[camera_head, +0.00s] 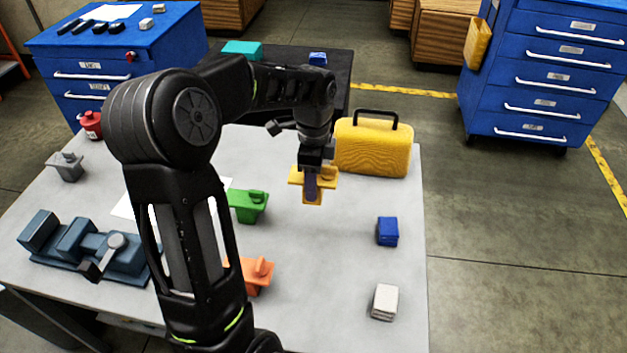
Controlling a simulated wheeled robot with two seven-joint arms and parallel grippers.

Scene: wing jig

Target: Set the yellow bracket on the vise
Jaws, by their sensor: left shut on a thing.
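The yellow bracket (326,177) is at the far middle of the table, just in front of the yellow case. My left gripper (311,180) is over it, pointing down, and is shut on it. The gripper hides part of the bracket, and I cannot tell whether the bracket touches the table. The blue-grey vise (72,241) lies at the left front of the table, with a round grey part and a handle at its right. My left arm covers its right end. My right gripper is not in view.
A green bracket (247,205), an orange bracket (258,274) and a grey bracket (68,166) stand on the table (335,270). A yellow case (373,148), a blue block (387,231) and a white block (384,302) are at the right.

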